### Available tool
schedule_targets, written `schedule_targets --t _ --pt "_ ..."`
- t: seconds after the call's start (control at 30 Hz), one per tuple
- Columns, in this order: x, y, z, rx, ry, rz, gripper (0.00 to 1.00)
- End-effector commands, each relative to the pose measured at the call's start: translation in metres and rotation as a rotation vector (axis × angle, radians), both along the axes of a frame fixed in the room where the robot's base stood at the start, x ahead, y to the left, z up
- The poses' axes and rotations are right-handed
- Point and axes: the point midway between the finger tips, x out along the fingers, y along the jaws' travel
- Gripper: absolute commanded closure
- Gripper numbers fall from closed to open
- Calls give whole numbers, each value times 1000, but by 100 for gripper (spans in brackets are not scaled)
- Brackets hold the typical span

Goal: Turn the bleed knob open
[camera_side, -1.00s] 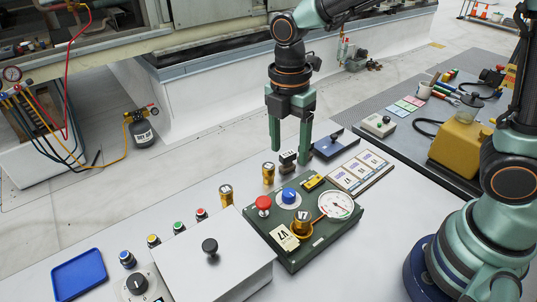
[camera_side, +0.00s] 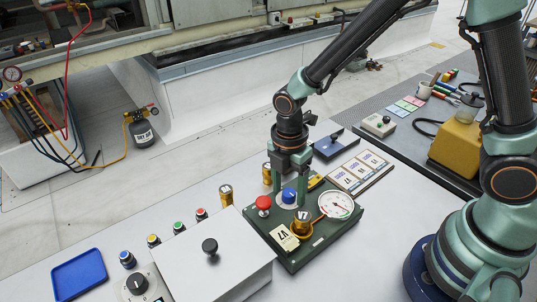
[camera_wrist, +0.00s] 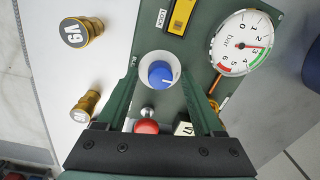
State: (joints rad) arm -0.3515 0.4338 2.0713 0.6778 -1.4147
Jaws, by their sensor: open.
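The green panel (camera_side: 325,243) lies on the light bench. On it, a blue knob (camera_side: 289,196) sits on a white round plate. No label reading bleed is legible. The blue knob also shows in the wrist view (camera_wrist: 160,74), with a pale pointer mark. My gripper (camera_side: 290,188) is open and empty, reaching down over the blue knob. In the wrist view, its fingertips (camera_wrist: 160,72) stand to either side of the knob and its white plate, with gaps. Whether the tips are level with the knob is unclear.
A red mushroom button (camera_side: 263,203), a round gauge (camera_side: 335,205) and a brass fitting (camera_side: 302,224) are close by on the panel. A yellow device (camera_wrist: 181,15) lies beyond the knob. A white box (camera_side: 205,258) stands left; a blue tray (camera_side: 79,273) lies farther left.

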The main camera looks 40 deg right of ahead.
Motion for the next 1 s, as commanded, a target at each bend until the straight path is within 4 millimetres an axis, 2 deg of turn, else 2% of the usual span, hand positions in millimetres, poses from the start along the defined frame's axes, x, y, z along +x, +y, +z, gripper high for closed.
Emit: schedule_targets --t 0.1,0.13,0.27,0.3,0.67,1.0 --pt "0 0 0 0 0 0 31" --pt "0 0 0 0 0 0 35" --pt "0 0 0 0 0 0 85" --pt "0 0 0 0 0 0 100" --pt "0 0 1 -2 -1 -39 100" --pt "0 0 1 -9 -6 -261 100"
